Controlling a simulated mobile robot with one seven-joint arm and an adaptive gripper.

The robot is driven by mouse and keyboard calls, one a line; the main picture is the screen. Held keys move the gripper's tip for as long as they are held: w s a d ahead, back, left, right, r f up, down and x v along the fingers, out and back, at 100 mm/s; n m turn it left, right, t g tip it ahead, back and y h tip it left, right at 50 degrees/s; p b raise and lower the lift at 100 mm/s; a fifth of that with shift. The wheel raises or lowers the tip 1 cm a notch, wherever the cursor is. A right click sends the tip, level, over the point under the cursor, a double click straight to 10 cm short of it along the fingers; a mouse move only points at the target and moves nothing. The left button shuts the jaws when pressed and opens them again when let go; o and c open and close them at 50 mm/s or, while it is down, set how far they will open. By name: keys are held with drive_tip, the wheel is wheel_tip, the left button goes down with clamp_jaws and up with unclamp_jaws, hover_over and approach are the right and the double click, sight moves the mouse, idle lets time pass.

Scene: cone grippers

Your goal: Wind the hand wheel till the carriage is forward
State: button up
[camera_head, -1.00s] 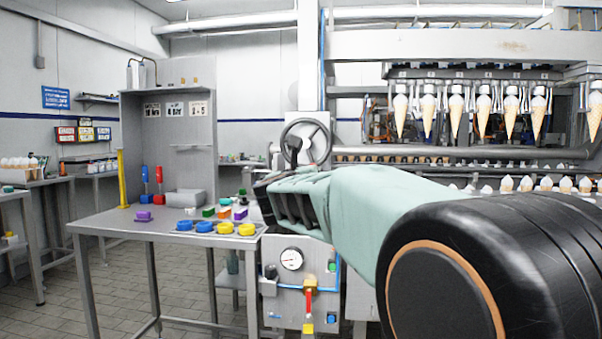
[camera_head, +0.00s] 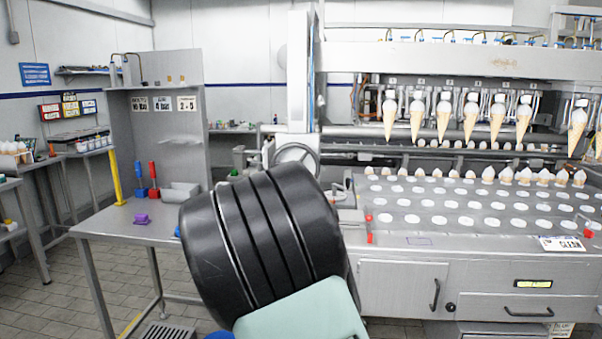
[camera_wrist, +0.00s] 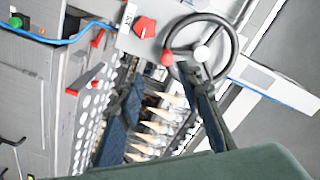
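The hand wheel (camera_head: 314,152) has a dark rim and stands at the left end of the machine, its lower part hidden by my arm in the head view. In the wrist view the hand wheel (camera_wrist: 234,50) shows nearly whole, with a red knob (camera_wrist: 167,58) on its left rim. My gripper (camera_wrist: 163,82) has two dark fingers spread apart, with nothing seen between them. The knob lies just beyond the fingertips; I cannot tell whether they touch. My gripper is hidden behind my arm in the head view. The carriage (camera_head: 445,82) carries a row of cones high over the machine.
A perforated tray deck (camera_head: 460,205) lies below the cones, with more cones along its back. A red part (camera_wrist: 145,27) on a panel sits beside the wheel.

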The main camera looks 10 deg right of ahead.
drive_tip(key=w+d, duration=0.1)
drive_tip(key=w, duration=0.2)
drive_tip(key=w+d+n+p, duration=0.1)
drive_tip(key=w, duration=0.2)
drive_tip(key=w+d+r+n+p, duration=0.1)
drive_tip(key=w, duration=0.3)
drive_tip(key=shift+c, duration=0.2)
clamp_jaws()
idle(0.4)
